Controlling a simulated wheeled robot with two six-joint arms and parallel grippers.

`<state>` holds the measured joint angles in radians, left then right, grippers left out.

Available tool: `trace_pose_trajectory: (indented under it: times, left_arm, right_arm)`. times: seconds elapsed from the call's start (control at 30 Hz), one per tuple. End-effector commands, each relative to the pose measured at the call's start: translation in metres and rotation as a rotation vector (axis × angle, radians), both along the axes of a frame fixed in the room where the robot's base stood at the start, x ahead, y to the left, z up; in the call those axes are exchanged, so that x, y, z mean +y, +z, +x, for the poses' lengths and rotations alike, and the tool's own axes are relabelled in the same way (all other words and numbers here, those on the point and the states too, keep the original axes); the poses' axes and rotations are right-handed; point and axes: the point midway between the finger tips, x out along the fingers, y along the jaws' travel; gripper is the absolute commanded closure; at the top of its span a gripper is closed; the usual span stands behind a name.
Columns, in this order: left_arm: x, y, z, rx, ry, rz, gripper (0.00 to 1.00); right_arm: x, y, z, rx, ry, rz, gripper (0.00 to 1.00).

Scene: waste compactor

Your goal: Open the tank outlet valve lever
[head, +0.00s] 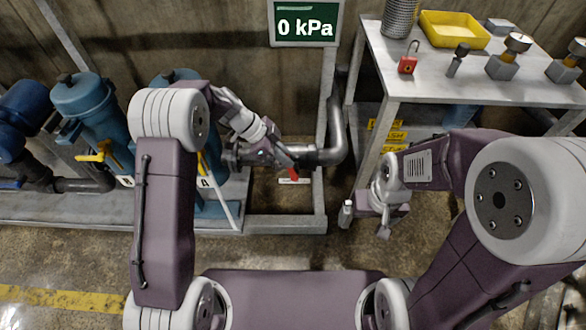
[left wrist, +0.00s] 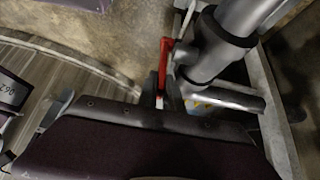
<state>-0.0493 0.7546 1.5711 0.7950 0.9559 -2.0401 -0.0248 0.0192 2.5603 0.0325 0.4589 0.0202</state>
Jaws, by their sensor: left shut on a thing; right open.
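The red valve lever (head: 293,175) sits at the grey outlet pipe (head: 322,156), low on the skid. My left gripper (head: 282,160) is at the pipe and shut on the lever, covering part of it. In the left wrist view the lever (left wrist: 165,58) stands up between the dark fingers (left wrist: 160,90), close beside the pipe (left wrist: 207,60). The valve body is mostly hidden. My right gripper (head: 365,222) is open and empty, in front of the bench leg, away from the valve.
A sign (head: 305,22) above reads 0 kPa. Blue filter housings (head: 88,100) with a yellow lever (head: 98,152) stand at left. A bench (head: 480,78) at right holds a yellow tray (head: 454,30), a red padlock (head: 408,60) and several fittings. Open floor lies in front of the skid.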

Motion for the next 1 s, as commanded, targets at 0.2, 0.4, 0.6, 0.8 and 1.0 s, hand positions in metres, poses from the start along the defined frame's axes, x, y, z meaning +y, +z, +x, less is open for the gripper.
trace_pose_trajectory:
  times: [0.2,0.4,0.6,0.8,1.0]
  left_arm:
    - [0.014,-0.011,0.0,0.0,0.002,-0.118,1.0]
    - [0.016,-0.006,-0.001,-0.001,-0.002,-0.141,1.0]
    - [0.016,-0.006,-0.001,-0.001,-0.002,-0.139,1.0]
    - [0.016,-0.005,-0.001,-0.001,-0.001,-0.14,0.68]
    - [0.016,-0.003,0.0,-0.002,-0.001,-0.14,0.68]
  right_arm:
    - [0.0,-0.043,0.0,0.0,0.0,0.0,0.0]
    - [0.0,-0.043,0.0,-0.001,0.0,0.0,0.0]
    - [0.0,-0.043,0.0,-0.001,0.0,0.0,0.0]
    - [0.0,-0.043,0.0,-0.001,0.0,0.0,0.0]
    - [0.0,-0.041,0.0,-0.001,0.0,0.0,0.0]
